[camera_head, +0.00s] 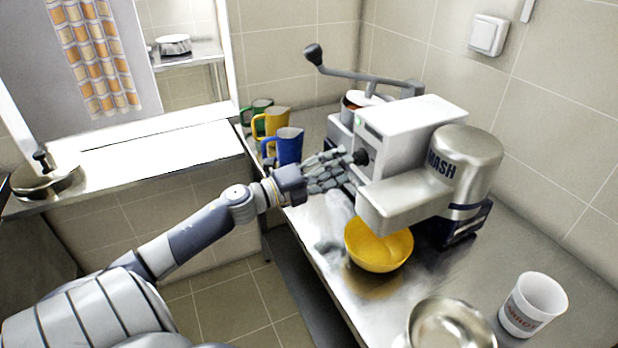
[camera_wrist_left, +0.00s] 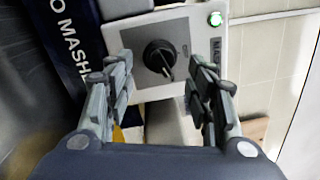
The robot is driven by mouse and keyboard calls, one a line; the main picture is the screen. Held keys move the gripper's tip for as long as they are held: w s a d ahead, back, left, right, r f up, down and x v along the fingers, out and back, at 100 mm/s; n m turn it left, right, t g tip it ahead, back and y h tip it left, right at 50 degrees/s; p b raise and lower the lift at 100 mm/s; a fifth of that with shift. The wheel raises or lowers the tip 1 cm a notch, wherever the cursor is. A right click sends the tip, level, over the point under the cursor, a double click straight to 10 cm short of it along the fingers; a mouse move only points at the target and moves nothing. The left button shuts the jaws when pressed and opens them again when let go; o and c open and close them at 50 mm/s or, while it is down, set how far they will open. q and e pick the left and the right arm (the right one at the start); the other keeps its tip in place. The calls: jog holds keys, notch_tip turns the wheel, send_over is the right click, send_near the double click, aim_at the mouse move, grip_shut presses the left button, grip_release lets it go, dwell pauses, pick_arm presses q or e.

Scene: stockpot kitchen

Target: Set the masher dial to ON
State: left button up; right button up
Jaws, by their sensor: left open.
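The masher (camera_head: 405,165) is a white and metal machine with "MASH" on its drum, standing on the steel counter. Its black dial (camera_wrist_left: 159,57) sits on a grey plate on the white side panel; in the head view the dial (camera_head: 361,157) shows just beyond my fingertips. A green light (camera_wrist_left: 215,19) glows near the panel's corner. My left gripper (camera_head: 338,170) is open in front of the panel. In the wrist view its fingers (camera_wrist_left: 160,88) stand on either side of the dial, apart from it. The dial's lettering is too small to read fully. My right gripper is not seen.
A yellow bowl (camera_head: 378,246) stands under the masher head. Blue (camera_head: 288,147), yellow (camera_head: 275,122) and green mugs stand behind my gripper. A white cup (camera_head: 532,304) and a metal bowl (camera_head: 450,325) are at the front right. A lever machine (camera_head: 365,77) stands behind the masher.

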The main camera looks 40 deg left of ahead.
pick_arm(q)
jog(key=v, duration=0.8)
jog(key=shift+s, duration=0.25)
